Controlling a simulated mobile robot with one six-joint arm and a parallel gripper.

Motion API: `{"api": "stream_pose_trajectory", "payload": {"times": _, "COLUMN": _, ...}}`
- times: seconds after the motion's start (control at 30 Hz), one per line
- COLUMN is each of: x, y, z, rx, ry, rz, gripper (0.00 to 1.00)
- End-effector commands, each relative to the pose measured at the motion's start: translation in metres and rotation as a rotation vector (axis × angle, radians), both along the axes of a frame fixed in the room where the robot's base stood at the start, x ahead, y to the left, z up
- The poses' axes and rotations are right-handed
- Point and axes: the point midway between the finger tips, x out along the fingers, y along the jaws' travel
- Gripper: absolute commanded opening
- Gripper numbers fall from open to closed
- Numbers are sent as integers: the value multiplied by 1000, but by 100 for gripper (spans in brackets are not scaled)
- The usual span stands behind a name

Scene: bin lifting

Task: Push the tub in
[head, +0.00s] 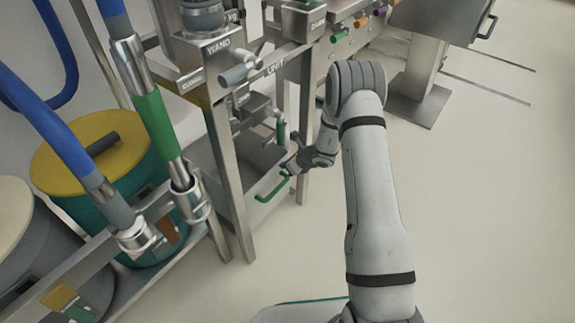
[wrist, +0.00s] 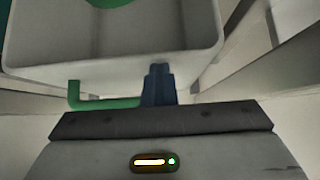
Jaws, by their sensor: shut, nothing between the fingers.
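The tub (head: 236,166) is a grey open-topped bin with a green handle (head: 272,188) on its front. It sits low inside the metal stand, under the wand unit. In the wrist view the tub's front wall (wrist: 130,72) and rim fill the upper part, and the green handle (wrist: 100,103) runs along the wall's lower left. My gripper (head: 288,170) is at the tub's front, close to the handle. In the wrist view my gripper's dark blue fingers (wrist: 158,85) are together and lie in front of the wall, right of the handle's visible bend. Whether they touch the wall cannot be told.
Metal legs of the stand (head: 232,170) rise on both sides of the tub. A teal drum with a yellow lid (head: 75,150) and thick blue hoses (head: 45,115) are at the left. A grey pedestal (head: 416,85) stands at the back right. The floor (head: 490,200) at the right is clear.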

Motion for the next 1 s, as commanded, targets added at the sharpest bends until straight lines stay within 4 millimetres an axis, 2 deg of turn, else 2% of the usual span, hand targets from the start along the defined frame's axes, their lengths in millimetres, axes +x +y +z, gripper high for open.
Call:
{"api": "stream_pose_trajectory", "payload": {"times": 0.07, "x": 1, "y": -7, "z": 3, "rx": 3, "ry": -12, "rz": -3, "gripper": 0}}
{"api": "stream_pose_trajectory", "payload": {"times": 0.2, "x": -16, "y": -27, "z": 1, "rx": -1, "ry": -2, "rz": -4, "gripper": 0}}
{"api": "stream_pose_trajectory", "payload": {"times": 0.3, "x": -29, "y": -41, "z": 25, "rx": -1, "ry": -2, "rz": -4, "gripper": 0}}
{"api": "stream_pose_trajectory", "payload": {"times": 0.5, "x": -50, "y": -64, "z": 54, "rx": -5, "ry": 1, "rz": -3, "gripper": 0}}
{"api": "stream_pose_trajectory", "payload": {"times": 0.7, "x": -63, "y": -77, "z": 69, "rx": -4, "ry": 3, "rz": -1, "gripper": 0}}
{"api": "stream_pose_trajectory", "payload": {"times": 1.0, "x": -67, "y": -79, "z": 76, "rx": -6, "ry": 0, "rz": 7, "gripper": 0}}
